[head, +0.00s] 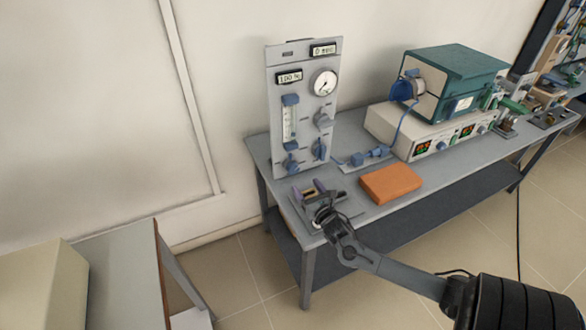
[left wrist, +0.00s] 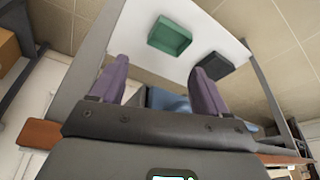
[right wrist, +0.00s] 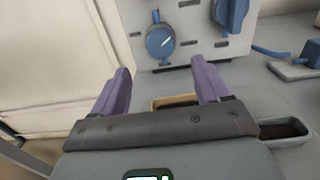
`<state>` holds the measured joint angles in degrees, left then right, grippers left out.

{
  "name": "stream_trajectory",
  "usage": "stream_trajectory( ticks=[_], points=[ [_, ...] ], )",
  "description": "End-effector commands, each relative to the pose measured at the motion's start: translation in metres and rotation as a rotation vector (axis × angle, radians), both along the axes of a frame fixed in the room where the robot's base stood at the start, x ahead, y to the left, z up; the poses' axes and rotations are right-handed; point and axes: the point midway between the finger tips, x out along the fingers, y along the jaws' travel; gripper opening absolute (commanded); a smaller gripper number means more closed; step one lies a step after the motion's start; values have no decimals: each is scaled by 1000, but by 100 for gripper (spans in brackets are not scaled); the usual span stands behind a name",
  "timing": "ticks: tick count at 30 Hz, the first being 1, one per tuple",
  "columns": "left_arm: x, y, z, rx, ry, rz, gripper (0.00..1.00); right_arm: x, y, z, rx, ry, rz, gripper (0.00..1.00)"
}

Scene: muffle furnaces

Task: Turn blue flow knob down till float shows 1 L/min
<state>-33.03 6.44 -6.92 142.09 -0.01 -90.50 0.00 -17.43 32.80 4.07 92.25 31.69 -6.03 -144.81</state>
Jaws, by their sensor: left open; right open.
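A grey flow panel (head: 305,104) stands upright at the table's left end. Its clear flow tube (head: 289,122) has blue end fittings; the float is too small to read. A round blue knob (head: 290,163) sits below the tube. It also shows in the right wrist view (right wrist: 160,41), ahead of the fingertips and apart from them. My right gripper (head: 308,187) is open and empty, in front of and below the panel; its purple fingers also show in the right wrist view (right wrist: 161,72). My left gripper (left wrist: 160,70) is open and empty, over a different area.
A second blue knob (head: 319,150) is close at the right. An orange block (head: 391,183), a blue fitting on the table (head: 357,159) and a teal furnace (head: 455,82) stand further right. A green tray (left wrist: 171,37) and a black tray (left wrist: 211,69) lie on a white surface.

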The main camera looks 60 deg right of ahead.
Motion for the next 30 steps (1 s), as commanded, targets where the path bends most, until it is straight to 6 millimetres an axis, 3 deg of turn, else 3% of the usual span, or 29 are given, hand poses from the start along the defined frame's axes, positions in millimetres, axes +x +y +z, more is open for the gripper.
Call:
stream_trajectory(
  ticks=[15,21,30],
  points=[
    [-2,3,-26,14,5,-7,76,66,-42,-1,0,-2,-2,76],
    [-2,2,-29,8,5,-4,76,80,-50,0,0,-1,-1,76],
    [-1,0,-29,-1,4,2,76,83,-52,0,0,0,0,76]
  ],
)
